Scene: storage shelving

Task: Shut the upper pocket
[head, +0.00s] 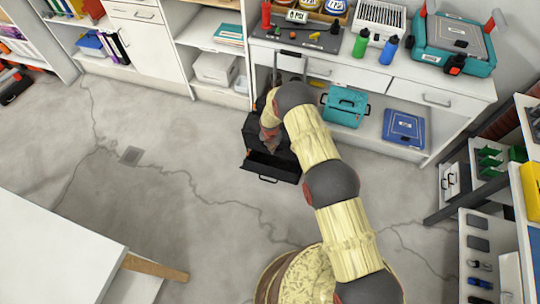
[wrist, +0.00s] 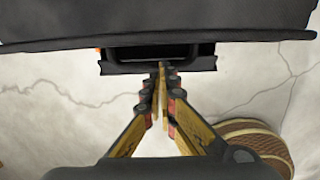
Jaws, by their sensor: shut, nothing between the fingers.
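A black rolling case (head: 252,132) stands on the floor below the white counter, with a tall handle behind it. A black pocket (head: 262,164) with a bar handle sticks out low at its front. In the wrist view a wide black edge of the case (wrist: 150,22) fills the top. A dark handle frame and a lower black ledge (wrist: 190,66) show beneath it. My gripper (wrist: 161,68) is shut and empty, its fingertips at or just before the lower ledge; contact cannot be told. In the head view my arm hides the fingertips and part of the case.
A teal case (head: 345,106) and a blue case (head: 403,128) sit on the low shelf to the right. A white table (head: 50,250) stands at the lower left. The cracked concrete floor (head: 170,190) left of the case is clear.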

